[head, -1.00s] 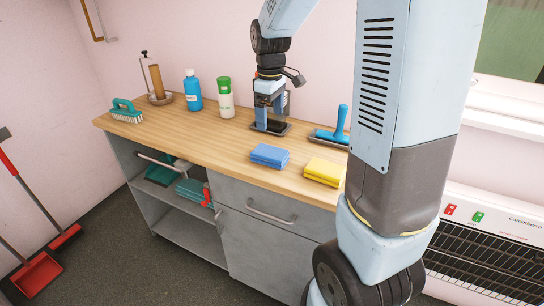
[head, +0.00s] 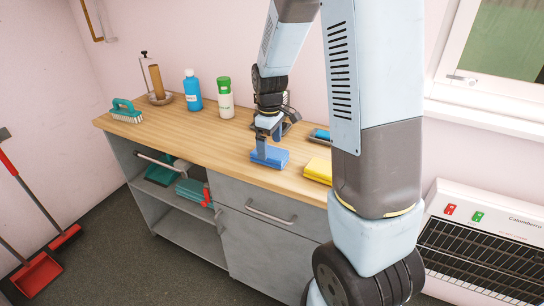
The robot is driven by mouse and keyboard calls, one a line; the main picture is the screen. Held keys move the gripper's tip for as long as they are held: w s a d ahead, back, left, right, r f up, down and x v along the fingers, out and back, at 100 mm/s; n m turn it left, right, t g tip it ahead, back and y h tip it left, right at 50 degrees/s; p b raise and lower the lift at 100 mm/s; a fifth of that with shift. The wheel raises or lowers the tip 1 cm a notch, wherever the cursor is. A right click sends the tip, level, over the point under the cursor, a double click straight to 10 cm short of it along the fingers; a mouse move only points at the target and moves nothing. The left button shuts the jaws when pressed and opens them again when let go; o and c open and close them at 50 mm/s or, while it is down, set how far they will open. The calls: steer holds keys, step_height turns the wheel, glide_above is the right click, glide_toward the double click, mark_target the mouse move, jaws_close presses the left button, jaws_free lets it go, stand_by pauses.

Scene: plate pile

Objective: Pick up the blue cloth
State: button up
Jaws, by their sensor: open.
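The blue cloth (head: 273,160) is a folded stack lying on the wooden worktop, near its front edge. My gripper (head: 267,146) points down right over the cloth, with its fingers spread. One finger shows in front of the cloth's left part; the other is mostly hidden. I cannot tell whether the fingers touch the cloth. The cloth lies flat on the worktop.
A yellow cloth (head: 318,170) lies just right of the blue one, partly behind my arm. A blue dustpan-like tool (head: 321,136) is behind it. The worktop (head: 190,140) is clear between.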

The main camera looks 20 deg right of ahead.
mark_target(270, 151)
steer(key=shift+f, duration=2)
steer(key=c, duration=1)
steer(key=shift+w+r, duration=0.1)
